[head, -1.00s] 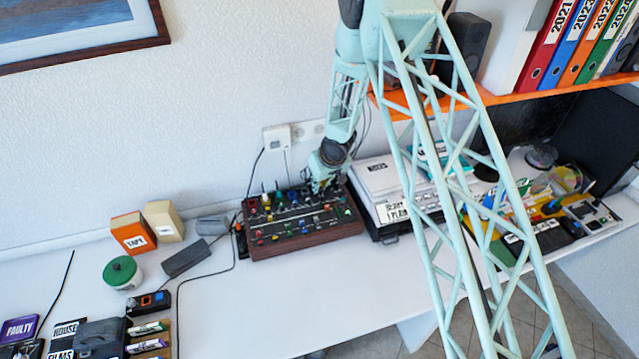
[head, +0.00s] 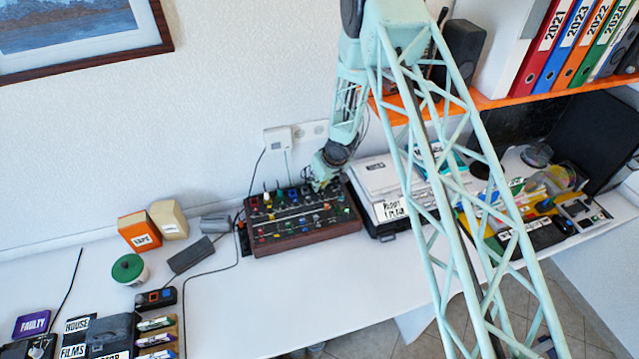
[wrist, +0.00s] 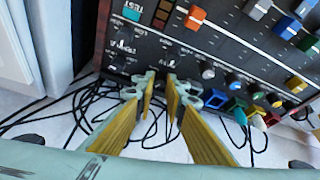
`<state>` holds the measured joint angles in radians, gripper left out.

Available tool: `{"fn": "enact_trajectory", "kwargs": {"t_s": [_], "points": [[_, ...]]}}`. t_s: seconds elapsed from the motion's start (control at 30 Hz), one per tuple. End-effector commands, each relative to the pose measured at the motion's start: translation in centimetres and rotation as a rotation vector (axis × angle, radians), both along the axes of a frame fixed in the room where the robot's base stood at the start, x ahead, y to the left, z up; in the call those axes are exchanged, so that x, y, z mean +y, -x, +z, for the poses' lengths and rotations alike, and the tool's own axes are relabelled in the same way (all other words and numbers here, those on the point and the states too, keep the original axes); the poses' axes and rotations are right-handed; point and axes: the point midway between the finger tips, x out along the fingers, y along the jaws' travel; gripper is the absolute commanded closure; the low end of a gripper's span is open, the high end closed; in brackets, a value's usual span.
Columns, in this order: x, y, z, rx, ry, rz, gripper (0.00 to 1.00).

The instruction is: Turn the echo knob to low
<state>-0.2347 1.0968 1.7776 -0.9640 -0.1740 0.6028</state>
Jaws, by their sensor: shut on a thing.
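The dark mixer with wooden sides (head: 307,234) stands on the table against the wall, its sloped panel full of coloured knobs and sliders. It also fills the upper part of the wrist view (wrist: 215,58). My gripper (head: 322,186) is at the mixer's back right edge. In the wrist view my gripper (wrist: 160,88) has its two yellow fingers close to the panel at its edge, their teal tips around a small knob. The tips mostly hide that knob, and I cannot read its label or its pointer. A row of other coloured knobs (wrist: 236,82) runs to the right.
A grey-white machine (head: 375,183) stands close on the mixer's right. A dark box (head: 191,254) and cables lie to its left. Loose black cables (wrist: 85,105) run behind the mixer. The table in front of the mixer is clear.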

Motion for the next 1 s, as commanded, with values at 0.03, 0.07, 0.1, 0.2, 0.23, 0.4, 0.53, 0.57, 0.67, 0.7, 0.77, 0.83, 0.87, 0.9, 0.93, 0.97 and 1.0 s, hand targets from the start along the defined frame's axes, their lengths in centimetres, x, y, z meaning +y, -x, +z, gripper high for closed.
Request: {"fn": "enact_trajectory", "kwargs": {"t_s": [0.03, 0.07, 0.1, 0.2, 0.23, 0.4, 0.53, 0.57, 0.67, 0.7, 0.77, 0.83, 0.87, 0.9, 0.93, 0.97, 1.0], "points": [[0.0, -0.1, 0.1, -0.002, -0.001, 0.000, 0.99], [0.0, -0.1, 0.1, -0.002, -0.001, 0.000, 0.99], [0.0, -0.1, 0.1, -0.002, -0.001, 0.000, 0.99], [0.0, -0.1, 0.1, -0.002, -0.001, 0.000, 0.99], [0.0, -0.1, 0.1, -0.002, -0.001, 0.000, 0.99], [0.0, -0.1, 0.1, -0.001, -0.001, 0.000, 0.83], [0.0, 0.0, 0.0, -0.001, -0.001, 0.000, 0.83], [0.0, 0.0, 0.0, -0.001, -0.001, 0.000, 0.83], [0.0, 0.0, 0.1, -0.001, -0.001, 0.000, 0.83], [0.0, 0.0, 0.1, 0.000, 0.000, 0.000, 0.83], [0.0, 0.0, 0.2, -0.001, -0.001, 0.000, 0.83], [-0.1, 0.1, 0.4, -0.001, -0.001, 0.000, 0.83], [-0.1, 0.1, 0.5, -0.001, 0.000, 0.001, 0.83], [-0.2, 0.2, 0.7, -0.001, 0.000, 0.001, 0.83], [-0.2, 0.2, 0.9, -0.001, 0.000, 0.001, 0.83], [-0.2, 0.2, 1.1, -0.002, 0.000, 0.001, 0.83], [-0.3, 0.3, 1.3, -0.002, 0.000, 0.001, 0.83]]}}
